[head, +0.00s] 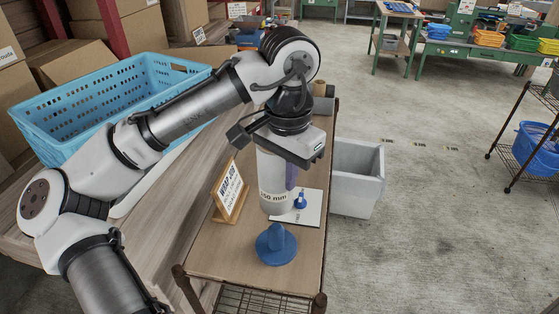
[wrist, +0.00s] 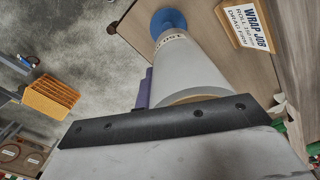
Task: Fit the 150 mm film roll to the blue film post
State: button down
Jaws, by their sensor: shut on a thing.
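The film roll (head: 271,178) is whitish with a "150 mm" label near its lower end. My gripper (head: 287,143) is shut on its upper end and holds it roughly upright above the small table. The blue film post (head: 276,240) stands on a round blue base on the tabletop, just below and in front of the roll in the head view. The roll's lower end looks clear of the post. In the wrist view the roll (wrist: 190,75) runs away from my gripper (wrist: 170,122), with the blue base (wrist: 168,20) partly showing beyond its far end; the post is hidden there.
A "WRAP JOB" sign (head: 230,190) stands left of the post. A white card (head: 309,212) with a small blue object (head: 300,199) lies behind it. A purple item (head: 291,175) shows beside the roll. A grey bin (head: 357,178) stands right; a blue crate (head: 110,100) is left.

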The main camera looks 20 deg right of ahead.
aim_at(286, 198)
jog(key=shift+s+r, duration=0.1)
jog(key=shift+s, duration=0.1)
jog(key=shift+a+p, duration=0.15)
jog(key=shift+p, duration=0.2)
jog(key=shift+f+b, duration=1.7)
jog(key=shift+f, duration=1.3)
jog(key=shift+p, duration=0.95)
jog(key=shift+f+b, duration=2.4)
jog(key=shift+f, duration=1.7)
jog(key=c, duration=1.5)
grip_release()
jog(key=shift+r, duration=0.15)
